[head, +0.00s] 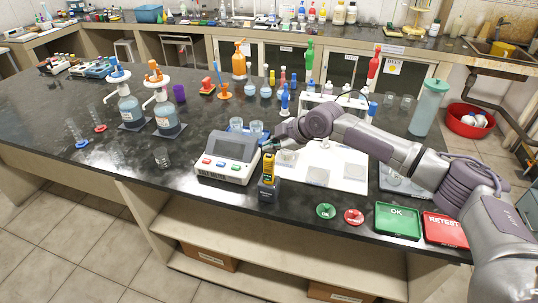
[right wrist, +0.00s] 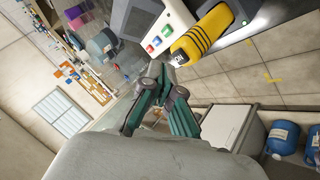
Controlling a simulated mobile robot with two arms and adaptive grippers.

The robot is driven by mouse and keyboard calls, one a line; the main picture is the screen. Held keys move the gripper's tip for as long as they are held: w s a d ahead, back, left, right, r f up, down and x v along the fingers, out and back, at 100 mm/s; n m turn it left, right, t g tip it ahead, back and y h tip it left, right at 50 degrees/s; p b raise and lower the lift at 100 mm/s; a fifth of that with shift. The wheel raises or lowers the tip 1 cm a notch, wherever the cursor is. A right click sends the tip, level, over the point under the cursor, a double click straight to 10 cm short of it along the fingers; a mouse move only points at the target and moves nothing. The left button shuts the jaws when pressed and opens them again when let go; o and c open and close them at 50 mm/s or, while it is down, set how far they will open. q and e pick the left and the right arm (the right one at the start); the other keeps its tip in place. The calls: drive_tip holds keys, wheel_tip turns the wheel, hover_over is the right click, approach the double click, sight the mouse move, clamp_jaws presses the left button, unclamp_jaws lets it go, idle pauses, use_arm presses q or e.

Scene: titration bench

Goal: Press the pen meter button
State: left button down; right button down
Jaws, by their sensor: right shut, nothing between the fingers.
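The yellow pen meter (head: 268,166) stands upright in a small dark holder (head: 268,188) near the bench's front edge, just right of the grey-and-white bench meter. In the right wrist view the pen meter (right wrist: 204,36) shows yellow with black stripes, its dark-and-grey top end towards my fingers. My right gripper (head: 271,147) is shut and empty, its fingertips just above the pen meter's top. In the right wrist view its fingertips (right wrist: 158,82) are close to that top end; I cannot tell whether they touch. The button itself is too small to make out. My left gripper is not in view.
The bench meter (head: 228,157) with coloured buttons stands close on the left. Glass beakers (head: 246,127) are behind it. A white mat (head: 345,170) lies to the right, under my right arm. Green OK (head: 398,221) and red RETEST (head: 444,229) trays are at the front right.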

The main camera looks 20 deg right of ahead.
sight(271, 156)
drive_tip(key=shift+f, duration=0.1)
idle(0.4)
drive_tip(key=shift+f, duration=0.3)
drive_tip(key=shift+s+f+b, duration=0.1)
drive_tip(key=shift+f+b, duration=0.2)
drive_tip(key=shift+f, duration=0.35)
idle(0.9)
drive_tip(key=shift+r, duration=0.1)
drive_tip(key=shift+r+p, duration=0.75)
drive_tip(key=shift+r, duration=0.15)
drive_tip(key=shift+r+p, duration=0.5)
drive_tip(key=shift+r, duration=0.05)
wheel_tip(271, 156, up, 4)
drive_tip(key=p, duration=0.3)
drive_tip(key=shift+f, duration=0.1)
